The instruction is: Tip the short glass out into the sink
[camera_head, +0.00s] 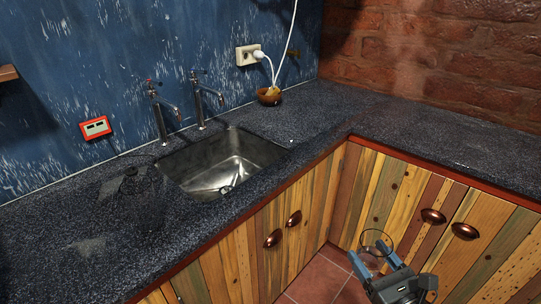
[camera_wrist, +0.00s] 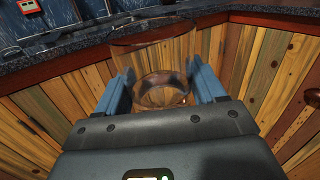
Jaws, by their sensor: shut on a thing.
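The short glass (camera_head: 377,240) is clear and see-through, and it is held between my gripper's two blue fingers. My gripper (camera_head: 371,257) is shut on it in front of the wooden cabinets, below counter height and to the right of the sink. The wrist view shows the glass (camera_wrist: 152,45) between the fingers, its round rim toward the top; I cannot tell whether anything is in it. The metal sink (camera_head: 222,165) is set into the dark counter at the left, apart from the gripper, and its basin looks empty.
Two taps (camera_head: 160,110) stand behind the sink. The dark counter (camera_head: 400,125) turns a corner and is mostly clear. Cabinet doors with copper handles (camera_head: 465,231) stand close behind the glass.

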